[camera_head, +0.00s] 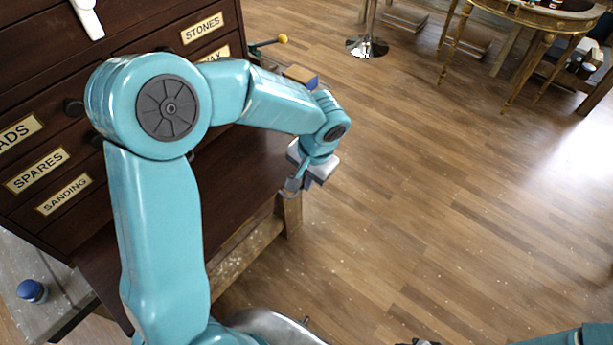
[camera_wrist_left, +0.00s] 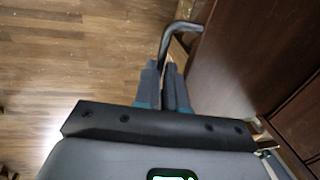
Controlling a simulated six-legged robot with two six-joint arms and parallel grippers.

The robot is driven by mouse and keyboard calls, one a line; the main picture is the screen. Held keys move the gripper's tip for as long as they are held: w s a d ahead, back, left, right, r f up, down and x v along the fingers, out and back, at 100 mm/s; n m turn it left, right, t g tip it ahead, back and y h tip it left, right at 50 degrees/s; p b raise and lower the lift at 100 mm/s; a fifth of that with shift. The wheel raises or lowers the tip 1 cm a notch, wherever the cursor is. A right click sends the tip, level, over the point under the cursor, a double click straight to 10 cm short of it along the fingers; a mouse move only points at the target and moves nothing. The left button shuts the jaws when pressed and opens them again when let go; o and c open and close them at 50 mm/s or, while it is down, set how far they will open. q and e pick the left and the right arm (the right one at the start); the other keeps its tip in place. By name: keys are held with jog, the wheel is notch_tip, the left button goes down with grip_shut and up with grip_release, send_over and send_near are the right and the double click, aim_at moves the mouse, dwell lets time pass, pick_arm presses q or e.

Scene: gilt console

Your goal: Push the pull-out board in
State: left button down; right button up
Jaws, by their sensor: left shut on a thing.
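The pull-out board (camera_head: 240,178) is a dark brown panel standing out from the front of the cabinet (camera_head: 95,130), above a pale wooden bench frame. My left arm crosses over it and hides part of it. My left gripper (camera_head: 293,186) is at the board's outer right edge. In the left wrist view, the board (camera_wrist_left: 238,60) fills the right side, and a black bent handle (camera_wrist_left: 180,28) stands out at its edge. The left fingers (camera_wrist_left: 166,84) are shut on this handle. My right gripper is not seen; only a piece of my right arm shows at the bottom right.
The cabinet has several labelled drawers. A blue-capped jar (camera_head: 32,291) stands on the grey bench top (camera_head: 60,312) at lower left. A gilt console (camera_head: 545,18) and a stool base (camera_head: 367,46) are at the back. The wooden floor (camera_head: 430,190) to the right is clear.

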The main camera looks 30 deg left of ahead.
aim_at(248, 145)
pick_arm(q)
jog(key=shift+a, duration=0.1)
jog(key=a, duration=0.6)
jog(key=w+a, duration=0.1)
jog(key=a, duration=1.1)
jog(key=shift+w+p, duration=0.2)
jog(key=shift+p, duration=0.1)
jog(key=c, duration=1.2)
grip_release()
notch_tip(248, 145, up, 16)
jog(key=d, duration=0.3)
jog(key=shift+b, duration=0.35)
